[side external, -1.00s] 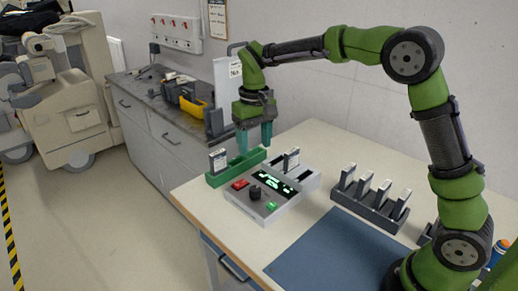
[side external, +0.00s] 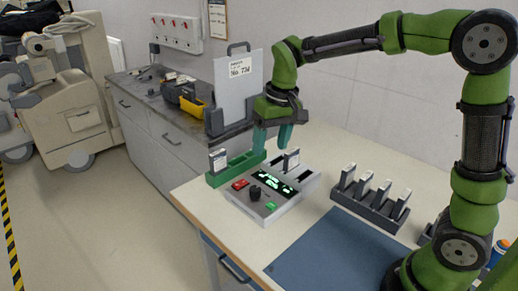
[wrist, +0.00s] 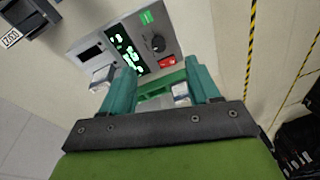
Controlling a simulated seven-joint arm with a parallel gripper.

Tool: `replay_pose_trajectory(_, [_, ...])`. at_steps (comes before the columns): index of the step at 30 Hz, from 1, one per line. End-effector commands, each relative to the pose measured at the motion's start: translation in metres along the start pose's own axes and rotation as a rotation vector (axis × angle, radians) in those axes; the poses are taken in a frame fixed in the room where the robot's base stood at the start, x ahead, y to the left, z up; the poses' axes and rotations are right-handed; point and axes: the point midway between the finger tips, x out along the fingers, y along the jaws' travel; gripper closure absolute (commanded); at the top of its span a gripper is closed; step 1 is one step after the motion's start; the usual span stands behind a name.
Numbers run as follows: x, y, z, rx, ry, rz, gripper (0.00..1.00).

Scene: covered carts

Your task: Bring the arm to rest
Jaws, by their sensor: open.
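My green arm reaches over the bench from the right. My gripper (side external: 272,137) has two teal fingers, spread apart with nothing between them, above the back of the grey device (side external: 262,205). In the wrist view my gripper (wrist: 165,82) also shows open, with the device (wrist: 125,45) beyond its fingertips. One module (side external: 292,160) stands upright in the device. Another module (side external: 218,159) stands in the green rack (side external: 240,167) at the device's left. The rack partly shows between the fingers in the wrist view.
A dark rack (side external: 370,212) with several upright modules stands to the right. A blue mat (side external: 335,255) lies at the front. A grey side counter (side external: 150,95) carries a yellow item (side external: 193,106).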

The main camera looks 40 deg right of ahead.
Motion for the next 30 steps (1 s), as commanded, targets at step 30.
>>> replay_pose_trajectory(30, [-0.057,0.040,0.161,0.119,0.439,-0.238,0.39])
